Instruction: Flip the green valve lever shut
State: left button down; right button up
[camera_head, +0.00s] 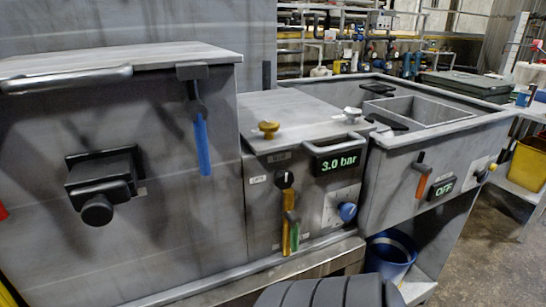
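The green valve lever (294,237) hangs down on the front of the middle grey unit, close to the right of a yellow lever (285,237). The two handles nearly overlap from here, and the green one's upper end and pivot are hard to make out. A display (337,162) to the upper right reads 3.0 bar. Neither of my grippers shows in the head view.
A blue lever (202,145) and a black protruding knob (97,209) are on the left unit. A blue knob (348,211) sits right of the green lever. An orange lever (423,181) and OFF display (441,187) are further right. A blue bin (391,256) stands below.

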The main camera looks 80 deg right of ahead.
aim_at(295, 220)
jog(key=z, duration=2.6)
jog(key=l+z, duration=0.25)
jog(key=i+j, duration=0.05)
